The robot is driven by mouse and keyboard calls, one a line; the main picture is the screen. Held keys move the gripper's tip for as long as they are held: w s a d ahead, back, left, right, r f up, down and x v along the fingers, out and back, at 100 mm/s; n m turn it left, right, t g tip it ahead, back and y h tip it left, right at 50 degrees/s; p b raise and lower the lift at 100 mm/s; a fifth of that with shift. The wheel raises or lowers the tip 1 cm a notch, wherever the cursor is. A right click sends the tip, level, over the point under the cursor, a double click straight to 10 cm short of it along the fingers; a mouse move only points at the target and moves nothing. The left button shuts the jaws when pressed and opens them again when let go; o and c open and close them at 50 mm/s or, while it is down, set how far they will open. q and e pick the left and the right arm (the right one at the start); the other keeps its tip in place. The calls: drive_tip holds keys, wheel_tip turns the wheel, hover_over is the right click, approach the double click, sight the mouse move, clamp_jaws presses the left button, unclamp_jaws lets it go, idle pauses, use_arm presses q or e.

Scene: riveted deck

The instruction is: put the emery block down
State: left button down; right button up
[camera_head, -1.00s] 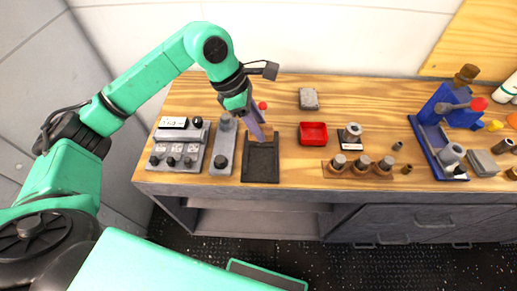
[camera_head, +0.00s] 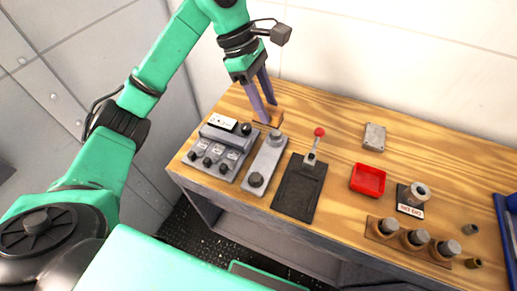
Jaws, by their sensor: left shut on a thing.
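My left gripper (camera_head: 267,112) reaches down to the back left of the wooden bench. Its two purple fingers are a little apart and shut on a small orange-brown block (camera_head: 276,118), which I take to be the emery block. The block is low, at or just above the bench top, behind the grey box with the round knobs; whether it touches the wood I cannot tell. The fingers hide part of it. My right gripper is not in view.
A grey control box (camera_head: 215,146), a grey plate with knobs (camera_head: 264,160) and a black base (camera_head: 298,188) with a red-tipped lever stand in front. A red tray (camera_head: 367,180), a grey block (camera_head: 374,137) and a wooden holder (camera_head: 412,238) lie to the right. Bare wood (camera_head: 325,118) shows along the back.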

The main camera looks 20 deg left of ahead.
use_arm(q)
drive_tip(key=f+p, duration=0.1)
drive_tip(key=f, duration=0.4)
drive_tip(key=f+p, duration=0.1)
drive_tip(key=f, duration=0.4)
drive_tip(key=f+p, duration=0.1)
drive_tip(key=f, duration=0.5)
drive_tip(key=shift+s, duration=0.25)
drive_tip(key=shift+f, duration=0.15)
drive_tip(key=shift+w+f+b, duration=0.1)
drive_tip(key=shift+f+b, duration=0.15)
drive_tip(key=shift+b, duration=0.05)
drive_tip(key=shift+c, duration=2.1)
unclamp_jaws()
drive_tip(key=shift+r, duration=0.15)
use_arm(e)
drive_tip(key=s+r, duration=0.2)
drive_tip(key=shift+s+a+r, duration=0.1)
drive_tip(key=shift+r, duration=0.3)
use_arm(q)
drive_tip(key=shift+r, duration=0.1)
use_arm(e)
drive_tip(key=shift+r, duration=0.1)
